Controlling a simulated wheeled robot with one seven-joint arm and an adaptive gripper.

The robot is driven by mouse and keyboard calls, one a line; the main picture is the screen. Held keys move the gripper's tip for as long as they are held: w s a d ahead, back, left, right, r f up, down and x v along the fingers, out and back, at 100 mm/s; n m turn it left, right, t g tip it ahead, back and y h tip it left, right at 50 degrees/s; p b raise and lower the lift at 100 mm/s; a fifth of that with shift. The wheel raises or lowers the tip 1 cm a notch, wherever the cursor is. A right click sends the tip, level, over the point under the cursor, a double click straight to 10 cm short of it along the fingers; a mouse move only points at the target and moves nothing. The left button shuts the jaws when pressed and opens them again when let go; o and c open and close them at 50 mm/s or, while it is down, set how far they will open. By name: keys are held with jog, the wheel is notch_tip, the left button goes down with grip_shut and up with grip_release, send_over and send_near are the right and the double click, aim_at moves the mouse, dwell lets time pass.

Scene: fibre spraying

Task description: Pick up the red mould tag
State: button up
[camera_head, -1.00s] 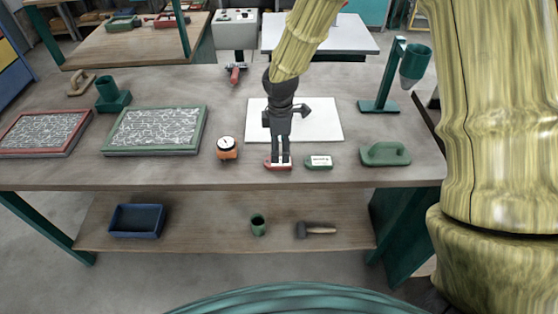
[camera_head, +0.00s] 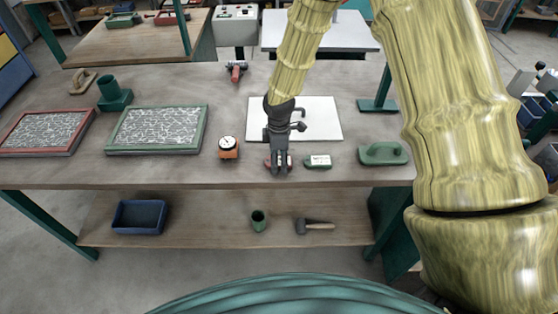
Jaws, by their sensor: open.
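The red mould tag (camera_head: 267,164) lies near the front edge of the workbench, mostly hidden behind my gripper. Only bits of its red edge and pale label show beside the fingers. My gripper (camera_head: 280,170) is open and points down at the tag, with its fingers over or around it. I cannot tell whether the fingers touch it. A green mould tag (camera_head: 318,161) with a white label lies just to the right, close to my gripper.
An orange gauge (camera_head: 228,147) stands left of the tags, and a green float (camera_head: 384,153) lies to the right. A white board (camera_head: 322,118) is behind. Green-framed (camera_head: 157,130) and red-framed (camera_head: 45,131) trays lie at left. Bare bench separates them from the gauge.

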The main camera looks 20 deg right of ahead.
jog(key=shift+w, duration=0.1)
jog(key=shift+c, duration=0.9)
jog(key=c, duration=0.8)
jog(key=shift+o, duration=0.2)
